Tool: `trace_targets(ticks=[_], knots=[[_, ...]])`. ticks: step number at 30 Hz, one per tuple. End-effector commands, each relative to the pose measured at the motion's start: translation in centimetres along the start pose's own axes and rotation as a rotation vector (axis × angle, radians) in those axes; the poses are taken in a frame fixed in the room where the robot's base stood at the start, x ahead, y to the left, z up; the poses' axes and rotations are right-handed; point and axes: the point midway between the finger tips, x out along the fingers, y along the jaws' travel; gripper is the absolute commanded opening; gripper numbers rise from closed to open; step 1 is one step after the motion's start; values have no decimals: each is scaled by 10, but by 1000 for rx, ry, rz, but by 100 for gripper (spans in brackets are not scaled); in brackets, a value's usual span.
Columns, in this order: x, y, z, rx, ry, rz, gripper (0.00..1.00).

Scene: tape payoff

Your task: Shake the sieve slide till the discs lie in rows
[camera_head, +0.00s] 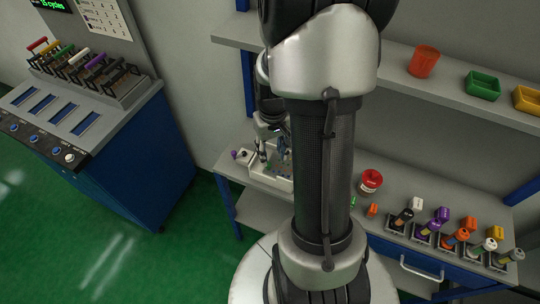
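A pale box-like device (268,180) stands on the left end of the bench, partly hidden behind my arm. It may be the sieve unit, but its slide and any discs are too small and covered to make out. A small purple knob (234,155) shows at its left end. My gripper (276,150) points down over this device. Its fingers are small and dark here, and I cannot tell whether they are open, shut or touching the device.
The bench (398,188) runs right, with a red round container (370,181) and a row of coloured-handled tools (440,230). A shelf above (447,88) holds an orange cup (423,61) and bins. A blue cabinet (135,165) stands left; green floor between is clear.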

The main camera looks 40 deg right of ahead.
Motion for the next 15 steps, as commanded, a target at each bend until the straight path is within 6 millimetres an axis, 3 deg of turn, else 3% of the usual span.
trace_targets(ticks=[1,6,15], knots=[[-14,0,-1,0,4,1,38],[-48,0,-1,0,4,1,38],[-100,0,-1,0,2,1,38]])
